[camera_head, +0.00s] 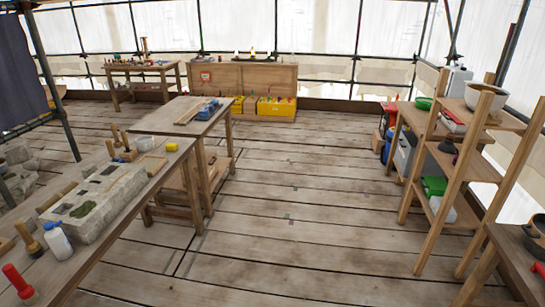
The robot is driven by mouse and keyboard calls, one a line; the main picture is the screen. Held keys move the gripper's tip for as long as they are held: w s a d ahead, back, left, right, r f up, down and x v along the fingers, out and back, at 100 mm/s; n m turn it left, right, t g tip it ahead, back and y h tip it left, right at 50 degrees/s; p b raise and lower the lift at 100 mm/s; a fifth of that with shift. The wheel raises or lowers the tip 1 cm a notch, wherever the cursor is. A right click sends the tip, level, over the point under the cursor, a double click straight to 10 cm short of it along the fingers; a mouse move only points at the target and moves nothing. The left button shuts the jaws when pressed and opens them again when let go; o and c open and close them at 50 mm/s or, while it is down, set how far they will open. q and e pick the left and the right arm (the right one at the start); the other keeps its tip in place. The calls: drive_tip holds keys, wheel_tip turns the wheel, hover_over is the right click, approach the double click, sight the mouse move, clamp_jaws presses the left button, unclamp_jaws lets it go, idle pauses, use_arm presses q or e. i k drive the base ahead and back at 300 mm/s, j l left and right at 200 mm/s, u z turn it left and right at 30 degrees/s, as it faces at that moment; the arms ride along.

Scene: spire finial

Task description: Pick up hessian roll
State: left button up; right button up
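I cannot make out a hessian roll anywhere in the head view; items on the far benches are too small to tell apart. Neither of my grippers shows in the head view.
A long workbench (118,226) with a stone block (98,203) and tools runs along the left. A second wooden table (172,123) stands beyond it. A wooden shelf unit (436,187) stands at right. Yellow crates (275,107) stand at the back. The middle plank floor (290,180) is clear.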

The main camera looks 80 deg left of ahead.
sight(59, 194)
drive_tip(key=u, duration=4.4)
